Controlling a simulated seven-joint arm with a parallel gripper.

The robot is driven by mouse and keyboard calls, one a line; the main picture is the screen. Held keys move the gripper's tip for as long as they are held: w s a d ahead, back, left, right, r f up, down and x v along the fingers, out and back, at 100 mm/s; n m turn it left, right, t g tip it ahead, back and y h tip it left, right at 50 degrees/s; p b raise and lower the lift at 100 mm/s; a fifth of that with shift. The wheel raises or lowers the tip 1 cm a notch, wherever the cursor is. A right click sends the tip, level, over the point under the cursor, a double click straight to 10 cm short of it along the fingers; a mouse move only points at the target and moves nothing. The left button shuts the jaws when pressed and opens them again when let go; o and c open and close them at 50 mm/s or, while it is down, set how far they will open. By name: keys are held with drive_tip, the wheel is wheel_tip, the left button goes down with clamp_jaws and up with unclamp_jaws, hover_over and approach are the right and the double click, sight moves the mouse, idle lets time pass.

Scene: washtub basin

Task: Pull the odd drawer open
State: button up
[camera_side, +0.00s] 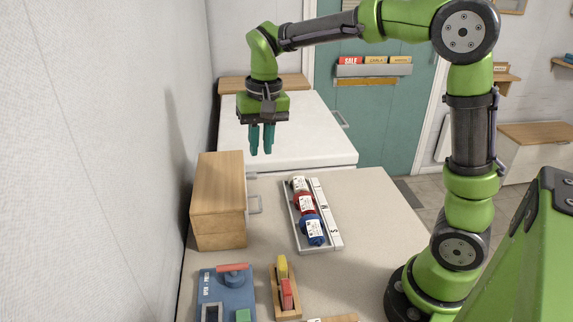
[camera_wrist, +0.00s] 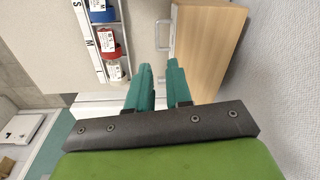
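A light wooden drawer box (camera_side: 218,200) stands at the left of the counter against the wall, its pale loop handle (camera_side: 255,205) on its right face. In the wrist view the wooden box (camera_wrist: 210,45) is at upper right, with the handle (camera_wrist: 163,36) on its left face. The drawer looks closed. My gripper (camera_side: 261,152), with teal fingers, hangs above and behind the box, pointing down, apart from the handle. In the wrist view the fingers (camera_wrist: 159,66) have a narrow empty gap between them, just below the handle in the picture.
A blue block set (camera_side: 225,290) and a wooden holder (camera_side: 287,295) are in front. A white chest (camera_side: 290,140) stands behind. Bare counter lies between box and tray.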

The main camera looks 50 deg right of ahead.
sight(260, 202)
drive_tip(key=f, duration=0.5)
drive_tip(key=w+f+m, duration=0.1)
drive_tip(key=f, duration=0.4)
drive_tip(key=f+m+g, duration=0.1)
drive_tip(key=f, duration=0.4)
drive_tip(key=shift+w+d, duration=0.25)
drive_tip(key=shift+w, duration=0.1)
clamp_jaws()
idle(1.0)
